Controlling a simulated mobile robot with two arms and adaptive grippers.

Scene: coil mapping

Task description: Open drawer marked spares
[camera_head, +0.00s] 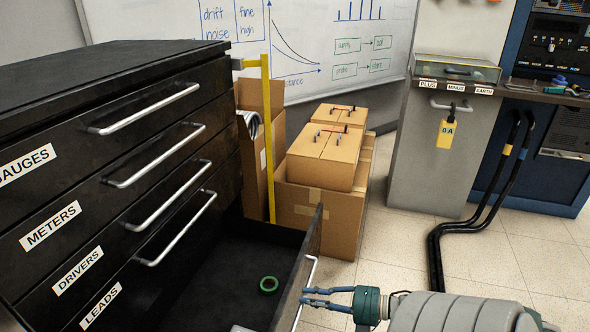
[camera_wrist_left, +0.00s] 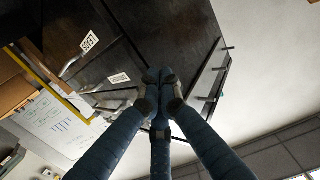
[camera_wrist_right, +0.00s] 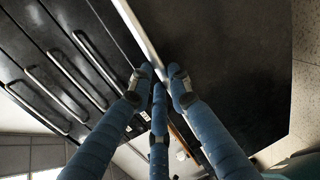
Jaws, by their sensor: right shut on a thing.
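A black cabinet (camera_head: 110,55) has closed drawers labelled GAUGES, METERS, DRIVERS and LEADS. My right gripper (camera_head: 305,297) comes in from the lower right and is shut on the silver handle (camera_head: 311,268) of that open drawer. The handle bar also runs between its fingers in the right wrist view (camera_wrist_right: 134,25). My left gripper (camera_wrist_left: 159,78) shows only in its wrist view, fingertips together and apparently empty, with the dark cabinet beyond.
Cardboard boxes (camera_head: 303,212) stand just behind the open drawer, beside a yellow post (camera_head: 267,140). A grey pedestal (camera_head: 430,150) and thick black cables (camera_head: 437,258) are at right. Tiled floor (camera_head: 385,240) lies clear between drawer and cables.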

